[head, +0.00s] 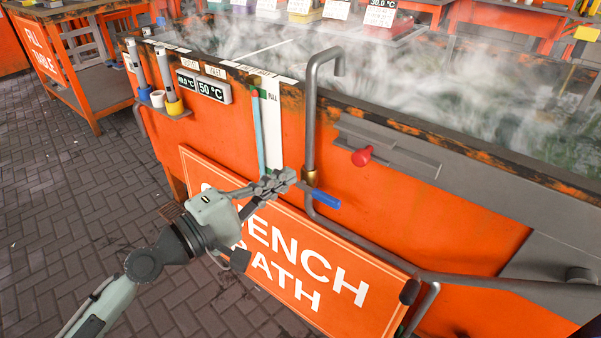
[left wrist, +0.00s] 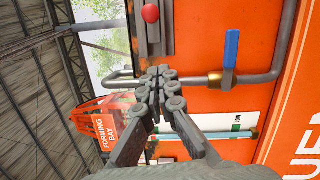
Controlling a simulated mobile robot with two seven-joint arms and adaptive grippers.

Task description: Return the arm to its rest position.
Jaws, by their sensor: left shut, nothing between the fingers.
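My left arm comes in from the lower left of the head view. Its gripper (head: 283,180) is shut and empty, in front of the orange quench bath (head: 470,215). The gripper shows close to the blue valve handle (head: 324,198); I cannot tell whether they touch in the head view. In the left wrist view the shut fingers (left wrist: 160,85) stand apart from the blue handle (left wrist: 231,58), which lies to their right on a grey pipe. My right gripper is not in view.
A grey pipe (head: 311,110) rises beside the gripper and bends over the steaming bath. A red knob (head: 362,156) sticks out to the right. A "QUENCH BATH" sign (head: 335,285) covers the lower front. Brick floor (head: 70,220) at left is clear.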

